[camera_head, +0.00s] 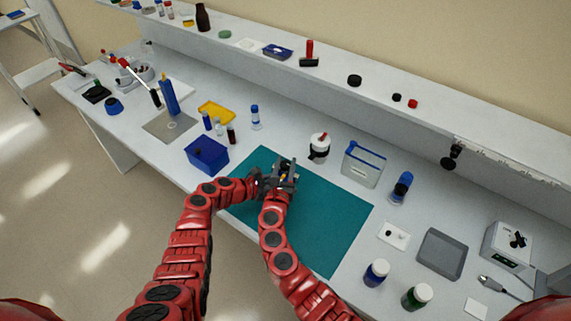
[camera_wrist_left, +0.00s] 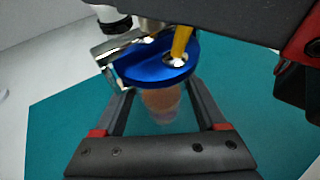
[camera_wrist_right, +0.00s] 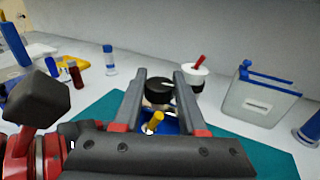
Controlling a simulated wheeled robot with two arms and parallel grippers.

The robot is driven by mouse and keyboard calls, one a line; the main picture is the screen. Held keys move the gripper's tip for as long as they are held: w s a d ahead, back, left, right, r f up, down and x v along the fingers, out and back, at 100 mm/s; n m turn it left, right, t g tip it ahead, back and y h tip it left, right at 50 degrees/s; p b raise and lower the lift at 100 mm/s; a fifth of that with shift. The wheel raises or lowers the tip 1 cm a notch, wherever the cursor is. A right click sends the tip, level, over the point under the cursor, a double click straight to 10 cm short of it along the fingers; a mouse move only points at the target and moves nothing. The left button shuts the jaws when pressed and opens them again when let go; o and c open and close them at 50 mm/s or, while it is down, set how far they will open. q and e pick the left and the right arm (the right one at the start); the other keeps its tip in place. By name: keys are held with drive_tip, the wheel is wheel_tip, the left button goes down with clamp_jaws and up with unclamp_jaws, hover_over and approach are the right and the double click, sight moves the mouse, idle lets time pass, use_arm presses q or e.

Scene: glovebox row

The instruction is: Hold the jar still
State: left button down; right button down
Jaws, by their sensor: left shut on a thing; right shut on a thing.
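The jar (camera_wrist_left: 162,105) is a small clear vessel with something brownish in it, under a blue disc-like top (camera_wrist_left: 150,68) with a yellow stick and a metal clip. My left gripper (camera_wrist_left: 158,92) is shut on the jar's body, one finger on each side, over the green mat (camera_head: 330,215). My right gripper (camera_wrist_right: 160,85) is shut on a round black cap (camera_wrist_right: 158,90) just above the blue top. In the head view, both grippers meet at the mat's back left, and they hide most of the jar. I cannot tell whether the jar touches the mat.
A blue bin (camera_head: 206,155) is to the left, and a clear box with a blue rim (camera_head: 362,166) to the right. The mat's right part is clear.

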drive_tip(key=shift+a+r+m+h, duration=0.1)
drive_tip(key=shift+r+m+h, duration=0.1)
drive_tip(key=shift+m+h, duration=0.5)
drive_tip(key=shift+h, duration=0.5)
drive_tip(key=shift+c, duration=2.3)
unclamp_jaws()
drive_tip(key=shift+f+g, duration=0.1)
drive_tip(key=shift+g, duration=0.2)
drive_tip(key=shift+s, duration=0.15)
drive_tip(key=v, duration=1.1)
drive_tip(key=shift+s, duration=0.4)
